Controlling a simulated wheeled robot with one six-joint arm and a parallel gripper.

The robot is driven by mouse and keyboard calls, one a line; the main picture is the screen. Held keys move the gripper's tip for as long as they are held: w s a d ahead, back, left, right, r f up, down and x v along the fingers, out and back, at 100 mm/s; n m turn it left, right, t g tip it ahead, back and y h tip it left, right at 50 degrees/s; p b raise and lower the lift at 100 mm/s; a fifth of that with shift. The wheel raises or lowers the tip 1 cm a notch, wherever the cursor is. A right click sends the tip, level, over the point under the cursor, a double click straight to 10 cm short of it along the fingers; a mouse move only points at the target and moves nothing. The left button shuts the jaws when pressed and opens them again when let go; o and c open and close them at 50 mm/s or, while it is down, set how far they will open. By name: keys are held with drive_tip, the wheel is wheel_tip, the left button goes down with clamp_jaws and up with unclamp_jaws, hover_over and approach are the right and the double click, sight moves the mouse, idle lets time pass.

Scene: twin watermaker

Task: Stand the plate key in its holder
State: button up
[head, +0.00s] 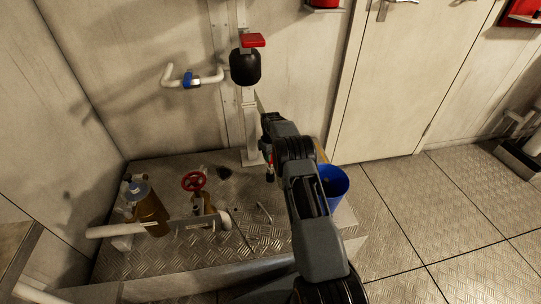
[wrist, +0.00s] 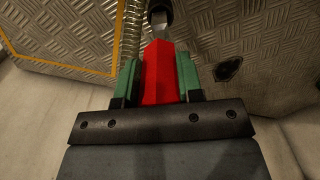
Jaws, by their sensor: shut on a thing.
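My gripper (wrist: 160,82) is shut on a red handle (wrist: 158,72), which sits between its green finger pads. A grey metal part (wrist: 160,14) extends from the handle away from the gripper; its far end is cut off by the picture edge. I take this to be the plate key. In the head view my gripper (head: 269,172) hangs over the right part of the raised tread-plate platform, and the key is mostly hidden by my arm. I cannot pick out the holder with certainty. A dark opening or patch (wrist: 228,69) shows in the metal plate, right of the key.
A red handwheel valve (head: 194,182), a brass-coloured cylinder (head: 150,212) and white pipes stand on the platform's left. A blue bucket (head: 334,186) stands right of my arm. A black canister (head: 245,67) is on the wall post.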

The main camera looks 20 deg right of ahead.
drive_tip(key=shift+f+b, duration=1.15)
drive_tip(key=shift+f, duration=0.8)
drive_tip(key=o, duration=0.9)
wheel_tip(320, 180, up, 14)
drive_tip(key=p, duration=0.4)
drive_tip(key=shift+p, duration=0.3)
